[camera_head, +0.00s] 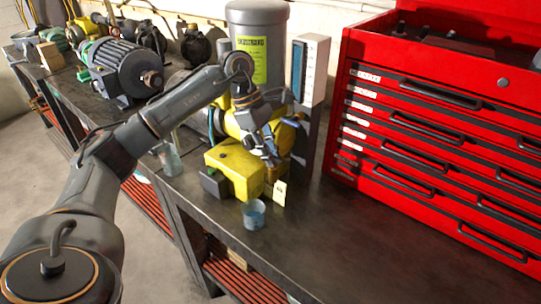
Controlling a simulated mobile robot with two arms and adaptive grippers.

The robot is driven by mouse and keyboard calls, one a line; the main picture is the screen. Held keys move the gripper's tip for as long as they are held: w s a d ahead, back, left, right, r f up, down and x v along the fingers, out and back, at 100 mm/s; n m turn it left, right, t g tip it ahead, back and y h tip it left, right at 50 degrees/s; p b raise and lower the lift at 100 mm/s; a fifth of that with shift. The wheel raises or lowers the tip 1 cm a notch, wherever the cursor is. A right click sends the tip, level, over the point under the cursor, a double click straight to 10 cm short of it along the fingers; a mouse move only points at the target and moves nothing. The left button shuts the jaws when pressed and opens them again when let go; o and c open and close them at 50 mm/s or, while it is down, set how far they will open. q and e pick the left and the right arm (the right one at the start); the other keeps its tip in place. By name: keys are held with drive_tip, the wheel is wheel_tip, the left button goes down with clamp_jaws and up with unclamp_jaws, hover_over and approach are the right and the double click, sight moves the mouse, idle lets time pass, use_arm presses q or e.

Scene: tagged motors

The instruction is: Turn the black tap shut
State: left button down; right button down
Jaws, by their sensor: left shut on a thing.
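My left gripper (268,150) reaches over the yellow machine (235,168) on the workbench, with its fingers pointing down. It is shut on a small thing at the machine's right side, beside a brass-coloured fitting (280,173). That place fits the black tap, but the fingers cover it, and I cannot make out its handle or how far it is turned. A small pale tag (280,193) stands at the machine's front. My right gripper is not in view.
A red tool chest (430,140) fills the right side. A grey cylinder (258,40) with a yellow-green label and a white gauge box (309,70) stand behind the machine. A dark motor (122,70) and a glass jar (169,160) are to the left. The bench front right is clear.

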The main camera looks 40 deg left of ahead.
use_arm(q)
drive_tip(key=shift+r+m, duration=0.1)
drive_tip(key=shift+m, duration=0.4)
drive_tip(key=c, duration=1.4)
unclamp_jaws()
drive_tip(key=shift+o, duration=0.2)
drive_tip(key=v, duration=1.2)
drive_tip(key=shift+w, duration=0.25)
